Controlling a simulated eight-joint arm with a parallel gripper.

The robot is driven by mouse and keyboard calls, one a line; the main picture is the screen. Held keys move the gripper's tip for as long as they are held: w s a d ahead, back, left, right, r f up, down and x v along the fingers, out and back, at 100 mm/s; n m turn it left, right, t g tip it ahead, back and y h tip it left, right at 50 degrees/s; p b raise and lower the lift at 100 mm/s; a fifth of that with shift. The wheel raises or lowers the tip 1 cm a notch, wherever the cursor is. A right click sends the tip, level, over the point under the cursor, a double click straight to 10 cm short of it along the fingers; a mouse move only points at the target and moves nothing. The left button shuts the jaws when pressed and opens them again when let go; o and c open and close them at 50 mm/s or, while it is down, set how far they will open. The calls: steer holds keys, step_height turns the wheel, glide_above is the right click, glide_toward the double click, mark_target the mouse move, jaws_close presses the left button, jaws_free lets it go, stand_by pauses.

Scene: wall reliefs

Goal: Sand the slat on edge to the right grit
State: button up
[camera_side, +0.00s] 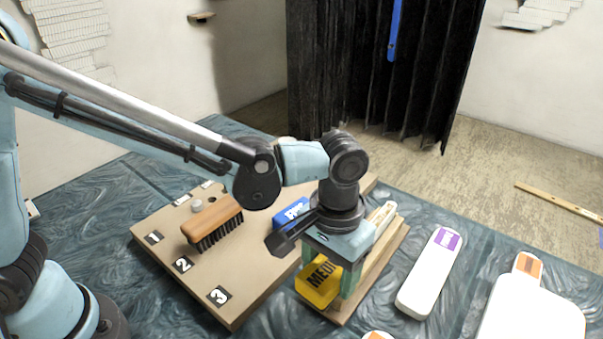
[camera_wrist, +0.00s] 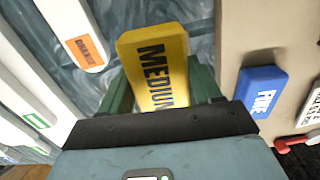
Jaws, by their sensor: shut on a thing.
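My gripper (camera_side: 332,268) is shut on a yellow sanding block (camera_side: 318,284) marked MEDIUM, partly cut off in the side view. In the wrist view, the yellow block (camera_wrist: 158,72) sits between the green fingers (camera_wrist: 160,88). A blue block (camera_side: 291,214) lies on the tan board; its word FINE reads in the wrist view (camera_wrist: 262,93). A pale wooden strip (camera_side: 383,214) stands behind my gripper along the board's right side, its lower part hidden. I cannot tell for sure that it is the slat. Whether the yellow block touches anything below is unclear.
The tan board (camera_side: 158,262) bears spots numbered 1, 2 and 3 and a wooden brush (camera_side: 213,224). White pieces with a purple label (camera_side: 430,275) and an orange label (camera_side: 527,265) lie to the right. Blue patterned cloth (camera_side: 385,315) covers the table.

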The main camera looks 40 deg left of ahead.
mark_target(318, 280)
steer(key=shift+s, duration=1.5)
steer(key=shift+w+f, duration=0.2)
steer(key=shift+w, duration=1.8)
steer(key=shift+w+r, duration=0.2)
steer(key=shift+w, duration=2.95)
steer(key=shift+w+f, duration=0.15)
steer(key=shift+w, duration=1.5)
